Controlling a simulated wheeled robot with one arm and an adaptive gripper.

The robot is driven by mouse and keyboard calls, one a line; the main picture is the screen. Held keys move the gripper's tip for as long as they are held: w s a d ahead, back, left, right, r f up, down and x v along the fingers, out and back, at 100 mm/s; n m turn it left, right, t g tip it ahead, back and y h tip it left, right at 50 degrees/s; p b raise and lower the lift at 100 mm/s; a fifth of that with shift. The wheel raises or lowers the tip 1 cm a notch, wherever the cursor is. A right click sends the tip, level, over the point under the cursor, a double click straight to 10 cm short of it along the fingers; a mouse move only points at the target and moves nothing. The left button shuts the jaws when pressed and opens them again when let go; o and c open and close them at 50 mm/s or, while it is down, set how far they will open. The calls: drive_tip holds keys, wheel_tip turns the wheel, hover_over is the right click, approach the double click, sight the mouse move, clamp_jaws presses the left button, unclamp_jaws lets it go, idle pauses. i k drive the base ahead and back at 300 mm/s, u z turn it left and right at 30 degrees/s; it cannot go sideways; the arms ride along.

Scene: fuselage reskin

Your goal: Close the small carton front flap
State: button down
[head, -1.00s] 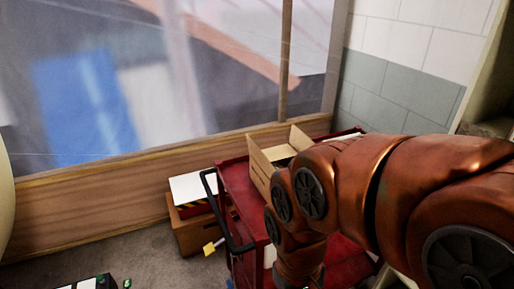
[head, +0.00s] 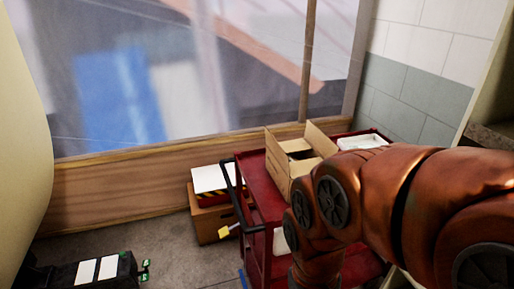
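The small carton (head: 303,170) is an open tan cardboard box on the red cart (head: 262,192). One flap (head: 277,158) stands up on its left side and another (head: 321,139) stands up at the back right. A lighter panel lies across part of the opening. I cannot tell which flap is the front one; my copper-coloured arm (head: 385,190) covers the near right part of the carton. The arm bends down in front of the cart, and my gripper is out of view below the picture edge.
A white tray (head: 362,142) sits on the cart behind my arm. The cart's black handle (head: 237,200) is on its left. A brown box (head: 212,222) with a white-topped item stands on the floor beside it. A black case (head: 95,270) lies at the lower left. Grey floor between is clear.

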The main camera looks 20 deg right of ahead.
sight(278, 153)
drive_tip(key=u, duration=1.1)
drive_tip(key=i, duration=0.5)
